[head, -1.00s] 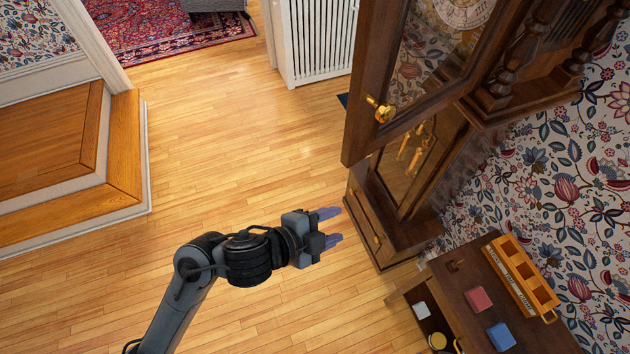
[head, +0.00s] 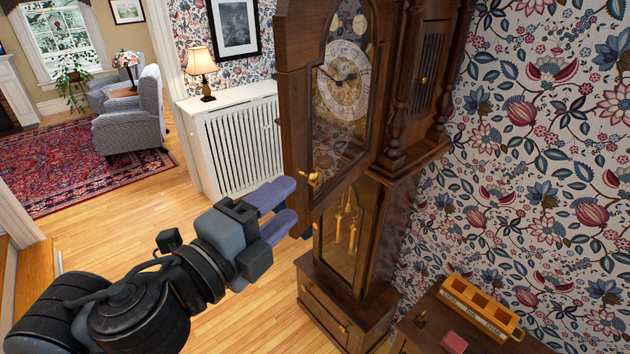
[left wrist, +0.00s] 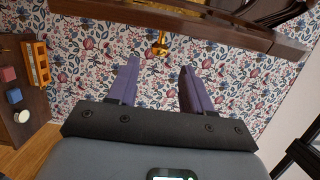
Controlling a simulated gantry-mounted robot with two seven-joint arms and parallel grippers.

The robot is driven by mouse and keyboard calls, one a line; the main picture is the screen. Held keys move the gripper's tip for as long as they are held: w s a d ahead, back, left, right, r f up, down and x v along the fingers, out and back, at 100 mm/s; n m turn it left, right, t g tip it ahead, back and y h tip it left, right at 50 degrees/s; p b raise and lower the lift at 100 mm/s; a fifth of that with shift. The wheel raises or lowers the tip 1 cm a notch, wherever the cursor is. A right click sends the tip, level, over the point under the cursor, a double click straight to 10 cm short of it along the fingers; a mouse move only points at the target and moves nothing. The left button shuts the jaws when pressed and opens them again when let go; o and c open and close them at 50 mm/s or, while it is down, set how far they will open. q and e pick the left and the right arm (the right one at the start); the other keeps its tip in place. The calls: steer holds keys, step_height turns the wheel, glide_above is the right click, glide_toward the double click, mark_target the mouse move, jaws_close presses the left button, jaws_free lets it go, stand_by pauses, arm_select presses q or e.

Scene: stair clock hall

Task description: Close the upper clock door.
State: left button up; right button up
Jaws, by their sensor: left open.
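The upper clock door (head: 297,120) is a dark wood frame with arched glass, and the dial shows through it. It stands swung out from the tall clock case, with its lower corner jutting past the case below. A brass knob (head: 315,179) sits low on its near stile. My left gripper (head: 282,204) is open and empty, with purple fingers close to the door's lower free edge, just left of and below the knob. In the left wrist view the door (left wrist: 215,28) crosses the top, and the knob (left wrist: 161,45) shows beyond the gap between the fingers (left wrist: 158,78). Contact cannot be told.
The lower clock case (head: 345,305) stands under the door. A small wooden table (head: 425,325) with an orange tray (head: 480,308) and a red block (head: 453,342) is at the lower right. A white radiator cover (head: 235,145) with a lamp is behind. Wood floor lies open at left.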

mark_target(311, 183)
arm_select(q)
steer(key=b+x, duration=0.2)
steer(key=x, duration=0.5)
steer(key=shift+w+d, duration=0.45)
steer(key=shift+w, duration=0.2)
steer(key=shift+c, duration=0.2)
jaws_close()
